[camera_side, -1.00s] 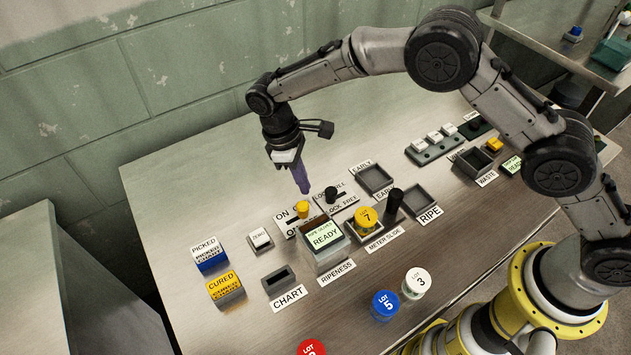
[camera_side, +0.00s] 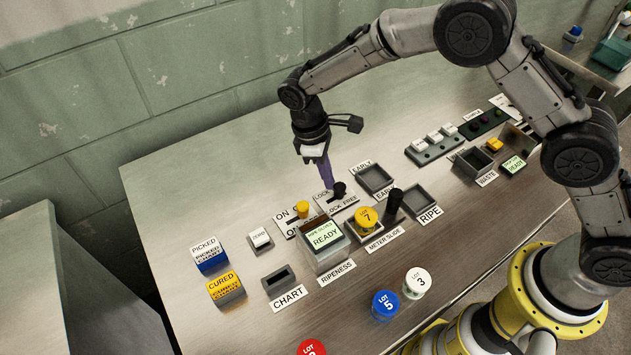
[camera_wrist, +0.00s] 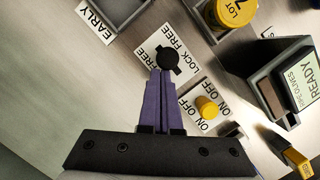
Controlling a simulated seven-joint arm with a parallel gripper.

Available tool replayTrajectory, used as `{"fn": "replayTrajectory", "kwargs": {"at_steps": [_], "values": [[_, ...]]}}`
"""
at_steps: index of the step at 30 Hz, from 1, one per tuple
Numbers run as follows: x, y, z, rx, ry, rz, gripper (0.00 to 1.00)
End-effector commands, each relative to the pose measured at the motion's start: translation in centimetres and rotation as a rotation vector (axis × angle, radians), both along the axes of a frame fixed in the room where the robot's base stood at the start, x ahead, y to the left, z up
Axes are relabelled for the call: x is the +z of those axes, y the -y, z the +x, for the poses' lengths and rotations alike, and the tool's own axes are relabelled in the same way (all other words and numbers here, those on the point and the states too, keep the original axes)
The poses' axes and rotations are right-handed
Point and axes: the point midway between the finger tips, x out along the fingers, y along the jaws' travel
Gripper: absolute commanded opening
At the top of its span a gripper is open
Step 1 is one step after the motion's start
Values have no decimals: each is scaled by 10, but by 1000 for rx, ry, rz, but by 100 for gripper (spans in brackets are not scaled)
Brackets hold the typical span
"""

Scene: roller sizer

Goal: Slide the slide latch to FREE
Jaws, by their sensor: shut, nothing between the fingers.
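The slide latch is a black round knob (camera_side: 339,188) on a white plate marked LOCK and FREE (camera_side: 344,206). LOCK is at the plate's left in the side view and FREE at its right. The knob stands toward the FREE side; I cannot tell if it is at the slot's end. It also shows in the wrist view (camera_wrist: 167,61), just beyond my fingertips. My gripper (camera_side: 328,185) is shut and empty, with its purple fingers (camera_wrist: 160,74) pointing down on the LOCK side of the knob. The fingertips appear to touch the knob, and they hide part of the plate.
A yellow knob (camera_side: 303,208) on an ON plate stands left of the latch. The ripeness box (camera_side: 324,238) is in front. The EARLY tray (camera_side: 375,180) is to the right. The yellow lot 7 piece (camera_side: 366,217) and a black post (camera_side: 394,200) stand front right.

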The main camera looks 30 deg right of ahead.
Motion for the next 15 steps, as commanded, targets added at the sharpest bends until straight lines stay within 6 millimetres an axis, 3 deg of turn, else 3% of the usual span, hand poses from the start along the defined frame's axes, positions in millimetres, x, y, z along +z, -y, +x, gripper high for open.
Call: {"fn": "replayTrajectory", "kwargs": {"at_steps": [2,15], "values": [[0,6,-1,0,-2,-1,0],[-2,0,4,2,-2,0,0]]}}
